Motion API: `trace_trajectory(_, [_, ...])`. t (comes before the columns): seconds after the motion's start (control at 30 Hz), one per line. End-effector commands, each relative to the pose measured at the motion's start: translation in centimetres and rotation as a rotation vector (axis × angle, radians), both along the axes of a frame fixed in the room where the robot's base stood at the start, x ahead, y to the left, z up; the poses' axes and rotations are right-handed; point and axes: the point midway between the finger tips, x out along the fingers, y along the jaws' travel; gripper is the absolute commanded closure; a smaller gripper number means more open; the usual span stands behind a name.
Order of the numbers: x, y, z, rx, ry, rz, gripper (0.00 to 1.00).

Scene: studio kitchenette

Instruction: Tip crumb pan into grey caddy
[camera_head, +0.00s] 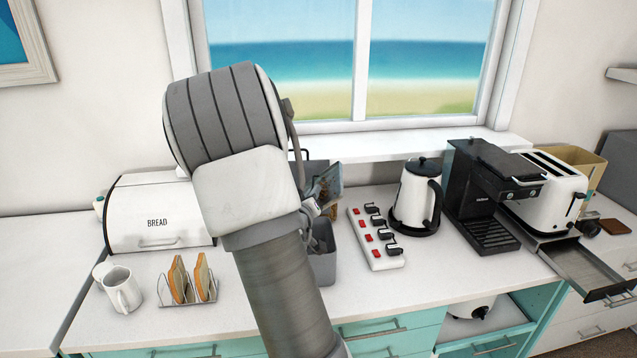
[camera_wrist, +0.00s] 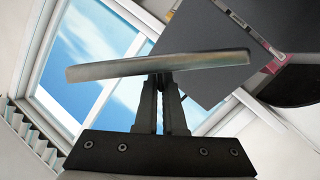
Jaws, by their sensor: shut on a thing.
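The grey caddy (camera_head: 322,265) stands on the counter behind my arm, and my arm hides much of it. My gripper (camera_wrist: 160,78) is shut on the near edge of the crumb pan (camera_wrist: 110,69), which shows as a thin metal strip across the wrist view. In the head view the pan (camera_head: 327,184) is a small greyish piece held over the caddy, and it looks steeply tilted. My arm mostly hides the gripper there. I cannot tell whether pan and caddy touch, or whether crumbs are on the pan.
To the right stand a power strip (camera_head: 376,238), a kettle (camera_head: 412,198), a black coffee machine (camera_head: 478,185) and a white toaster (camera_head: 545,190). A bread bin (camera_head: 145,215), mug (camera_head: 121,290) and toast rack (camera_head: 188,297) stand left.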

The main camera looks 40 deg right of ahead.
Motion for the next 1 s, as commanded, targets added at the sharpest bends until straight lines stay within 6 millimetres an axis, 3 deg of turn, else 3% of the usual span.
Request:
trace_trajectory(0.5, [2.1,3.4,-3.0,-0.571,0.347,0.002,1.0])
trace_trajectory(1.0, [2.4,3.8,-3.1,-0.661,0.403,0.0,1.0])
